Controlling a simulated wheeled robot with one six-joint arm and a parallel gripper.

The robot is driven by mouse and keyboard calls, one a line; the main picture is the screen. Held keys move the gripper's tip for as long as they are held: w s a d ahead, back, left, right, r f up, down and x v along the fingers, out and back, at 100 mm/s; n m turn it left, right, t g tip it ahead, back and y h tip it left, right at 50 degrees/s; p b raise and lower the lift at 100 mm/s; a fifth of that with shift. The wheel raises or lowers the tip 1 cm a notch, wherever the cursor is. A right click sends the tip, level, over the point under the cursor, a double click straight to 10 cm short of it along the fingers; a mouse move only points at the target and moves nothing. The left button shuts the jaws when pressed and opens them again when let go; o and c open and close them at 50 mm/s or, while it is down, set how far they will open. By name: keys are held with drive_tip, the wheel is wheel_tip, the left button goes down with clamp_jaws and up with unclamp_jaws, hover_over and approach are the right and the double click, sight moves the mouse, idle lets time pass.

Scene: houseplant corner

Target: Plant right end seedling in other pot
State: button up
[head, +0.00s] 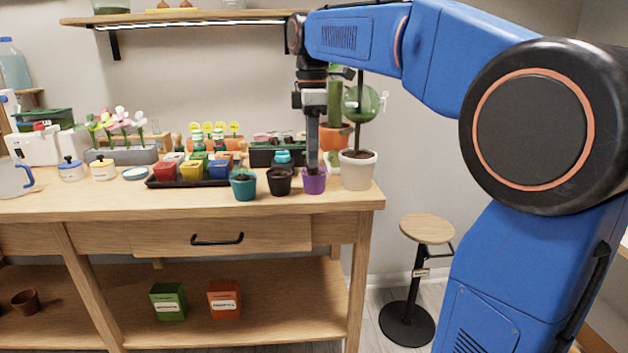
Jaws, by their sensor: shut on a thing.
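Three small pots stand in a row near the bench's front edge: a teal pot (243,188), a black pot (279,182) and a purple pot (314,184) at the right end. Dark soil shows in the teal and black pots. My gripper (312,168) points straight down at the purple pot's mouth, its fingers reaching the rim. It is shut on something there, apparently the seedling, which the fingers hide. I cannot see leaves or roots, nor tell whether it is raised from the soil.
A white pot (358,174) with a tall plant stands close on the right. A dark tray (182,185) of coloured small pots lies to the left. Behind are a black planter (290,157) and a small teal-topped jar (282,158). A shelf (190,17) hangs above.

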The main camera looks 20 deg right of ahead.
drive_tip(key=shift+w, duration=0.1)
drive_tip(key=w+d+r+m+t, duration=0.2)
drive_tip(key=w+m, duration=0.3)
drive_tip(key=m, duration=0.3)
drive_tip(key=shift+w+d+r, duration=0.3)
drive_tip(key=shift+w+d, duration=0.1)
drive_tip(key=shift+d, duration=0.25)
drive_tip(key=shift+w+d+r+m, duration=0.25)
drive_tip(key=shift+w+m, duration=0.25)
drive_tip(key=shift+m, duration=0.3)
drive_tip(key=shift+t, duration=0.3)
drive_tip(key=shift+s+x, duration=0.2)
drive_tip(key=shift+x, duration=0.65)
drive_tip(key=shift+s+x, duration=0.2)
drive_tip(key=shift+x, duration=0.65)
drive_tip(key=shift+s+x, duration=0.15)
drive_tip(key=shift+x, duration=0.7)
drive_tip(key=shift+s+x, duration=0.2)
drive_tip(key=shift+x, duration=0.6)
drive_tip(key=shift+s+x, duration=0.15)
drive_tip(key=shift+x, duration=0.6)
drive_tip(key=shift+f, duration=0.1)
drive_tip(key=o, duration=1.5)
